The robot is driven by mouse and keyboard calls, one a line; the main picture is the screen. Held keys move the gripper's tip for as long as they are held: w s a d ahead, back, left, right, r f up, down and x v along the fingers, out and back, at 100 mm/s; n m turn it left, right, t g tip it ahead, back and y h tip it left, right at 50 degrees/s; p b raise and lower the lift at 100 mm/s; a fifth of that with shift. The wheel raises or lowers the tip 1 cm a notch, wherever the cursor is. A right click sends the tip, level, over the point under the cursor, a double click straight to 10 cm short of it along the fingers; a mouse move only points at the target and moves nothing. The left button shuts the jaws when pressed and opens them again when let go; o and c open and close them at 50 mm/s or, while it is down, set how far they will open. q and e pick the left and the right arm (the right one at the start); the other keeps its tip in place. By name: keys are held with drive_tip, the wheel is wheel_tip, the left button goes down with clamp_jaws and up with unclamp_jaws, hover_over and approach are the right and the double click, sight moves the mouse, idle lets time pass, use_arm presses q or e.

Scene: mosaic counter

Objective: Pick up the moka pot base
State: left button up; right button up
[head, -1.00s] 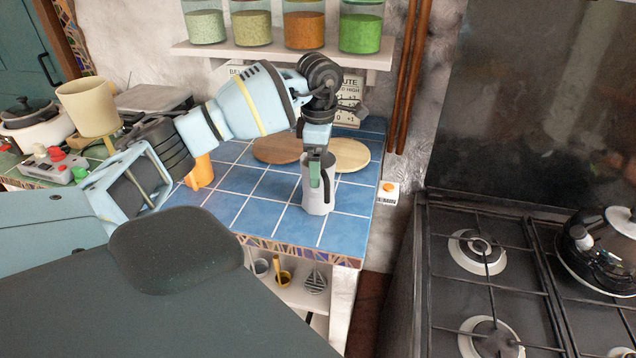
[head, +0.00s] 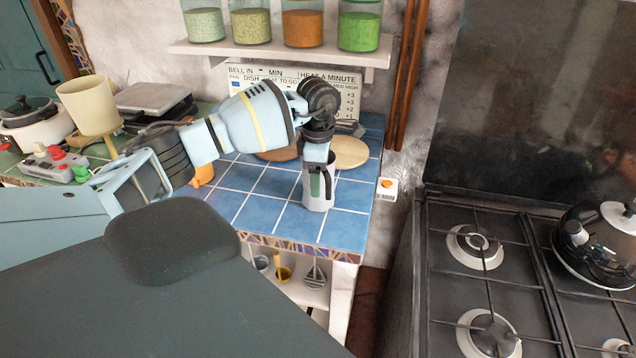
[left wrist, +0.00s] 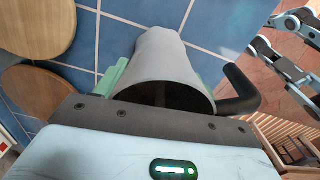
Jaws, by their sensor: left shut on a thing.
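The moka pot base (head: 318,190) is a light grey metal vessel with a black handle on its right. It stands upright on the blue tiled counter (head: 262,190), near the front right corner. My left gripper (head: 317,180) comes down on it from above, and its green fingers are shut on the pot's wall. In the left wrist view the pot base (left wrist: 165,65) sits between the green fingertips, with its open dark mouth towards the camera and its handle to the right. I cannot tell if the pot's foot touches the tiles.
Round wooden boards (head: 349,152) lie behind the pot. An orange item (head: 203,173) is partly hidden behind my arm. A gas stove (head: 490,270) with a kettle (head: 600,245) is at right. A jar shelf (head: 275,48) hangs above. The front tiles are clear.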

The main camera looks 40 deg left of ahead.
use_arm(q)
drive_tip(key=c, duration=0.6)
drive_tip(key=shift+r, duration=0.1)
drive_tip(key=shift+w+r, duration=0.1)
drive_tip(key=shift+r, duration=1.35)
drive_tip(key=shift+d+r, duration=0.1)
drive_tip(key=shift+r, duration=0.2)
drive_tip(key=s+d, duration=0.3)
drive_tip(key=s+d+r, duration=0.1)
drive_tip(key=s+d, duration=0.7)
drive_tip(key=shift+s+d+r+b, duration=0.1)
drive_tip(key=shift+s+r+b, duration=0.1)
drive_tip(key=shift+b, duration=0.15)
drive_tip(key=shift+c, duration=0.2)
